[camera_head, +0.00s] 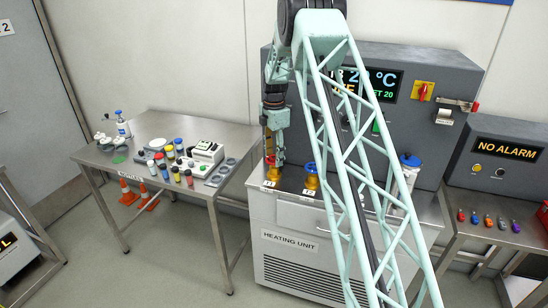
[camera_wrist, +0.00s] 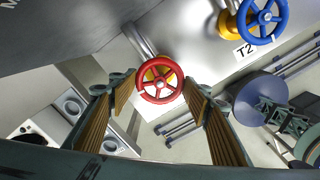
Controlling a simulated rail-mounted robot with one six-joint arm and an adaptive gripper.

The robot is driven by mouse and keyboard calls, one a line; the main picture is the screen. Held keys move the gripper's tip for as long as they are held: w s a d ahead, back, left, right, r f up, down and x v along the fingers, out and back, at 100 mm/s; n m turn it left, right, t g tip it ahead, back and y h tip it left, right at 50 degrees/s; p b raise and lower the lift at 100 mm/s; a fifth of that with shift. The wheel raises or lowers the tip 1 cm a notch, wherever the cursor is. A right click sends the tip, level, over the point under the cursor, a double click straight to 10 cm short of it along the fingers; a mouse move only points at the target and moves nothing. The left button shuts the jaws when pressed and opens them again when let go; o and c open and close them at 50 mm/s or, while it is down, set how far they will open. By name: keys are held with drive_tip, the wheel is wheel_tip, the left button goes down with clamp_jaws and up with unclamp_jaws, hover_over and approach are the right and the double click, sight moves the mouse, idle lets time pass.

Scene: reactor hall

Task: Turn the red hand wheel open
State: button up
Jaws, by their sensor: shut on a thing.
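The red hand wheel (camera_wrist: 160,81) is in the middle of the wrist view, on a brass valve at the end of a metal pipe. In the head view its brass valve (camera_head: 273,174) stands at the left front of the heating unit, and my arm partly covers the wheel. My gripper (camera_wrist: 159,90) points down over the wheel, with one finger on each side of its rim, closed on it. In the head view my gripper (camera_head: 274,150) comes down from above onto this valve.
A blue hand wheel (camera_wrist: 263,16) on a brass valve labelled T2 stands close by on the right. The heating unit's grey panel (camera_head: 450,65) rises behind. A steel table (camera_head: 150,128) with bottles, jars and a small device stands on the left.

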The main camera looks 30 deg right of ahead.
sight(274, 158)
drive_tip(key=shift+n, duration=0.6)
drive_tip(key=o, duration=0.9)
wheel_tip(274, 158, up, 12)
idle(0.6)
idle(0.5)
